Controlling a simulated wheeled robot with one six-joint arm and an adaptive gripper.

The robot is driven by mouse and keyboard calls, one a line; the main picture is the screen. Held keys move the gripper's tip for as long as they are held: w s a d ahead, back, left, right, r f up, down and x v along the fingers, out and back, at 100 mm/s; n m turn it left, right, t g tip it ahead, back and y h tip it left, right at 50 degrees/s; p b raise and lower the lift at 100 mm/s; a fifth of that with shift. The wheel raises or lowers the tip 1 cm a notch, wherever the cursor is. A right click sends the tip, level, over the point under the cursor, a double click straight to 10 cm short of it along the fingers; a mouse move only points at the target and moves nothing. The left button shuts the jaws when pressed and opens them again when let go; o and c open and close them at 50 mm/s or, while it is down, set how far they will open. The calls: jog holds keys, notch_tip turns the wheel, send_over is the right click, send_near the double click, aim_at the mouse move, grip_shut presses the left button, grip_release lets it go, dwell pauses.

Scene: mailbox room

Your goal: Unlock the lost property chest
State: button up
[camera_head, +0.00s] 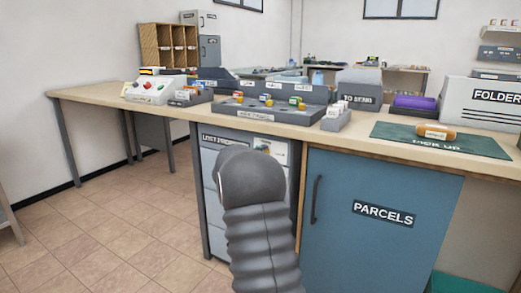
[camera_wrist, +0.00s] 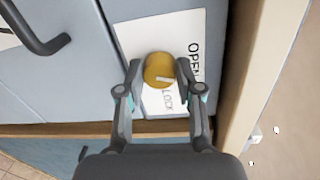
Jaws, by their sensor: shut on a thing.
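The lost property chest (camera_head: 211,160) is the grey cabinet under the counter, left of the blue parcels door. My arm hides much of its front in the head view. In the wrist view a round brass lock knob (camera_wrist: 158,66) with a white pointer mark sits on a white plate (camera_wrist: 140,35) lettered OPEN and LOCK. The pointer lies toward the right side of the knob; which word it marks I cannot tell for sure. My gripper (camera_wrist: 159,76) is shut on the knob, one finger on each side.
A dark handle (camera_wrist: 38,40) sticks out left of the plate. The wooden counter (camera_head: 85,92) above carries trays and a green mat (camera_head: 400,136). The blue parcels door (camera_head: 385,235) stands right of the chest. The tiled floor (camera_head: 120,230) at left is clear.

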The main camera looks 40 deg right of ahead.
jog(key=shift+d+r+n+p, duration=0.1)
jog(key=shift+r+n+p, duration=0.05)
jog(key=shift+n+p, duration=1.4)
jog(key=shift+n, duration=0.35)
jog(key=o, duration=1.2)
jog(key=shift+c, duration=0.2)
jog(key=shift+g, duration=0.3)
jog(key=f+v, duration=0.1)
jog(key=v, duration=1.1)
jog(key=shift+r+b, duration=0.2)
jog(key=shift+b, duration=0.1)
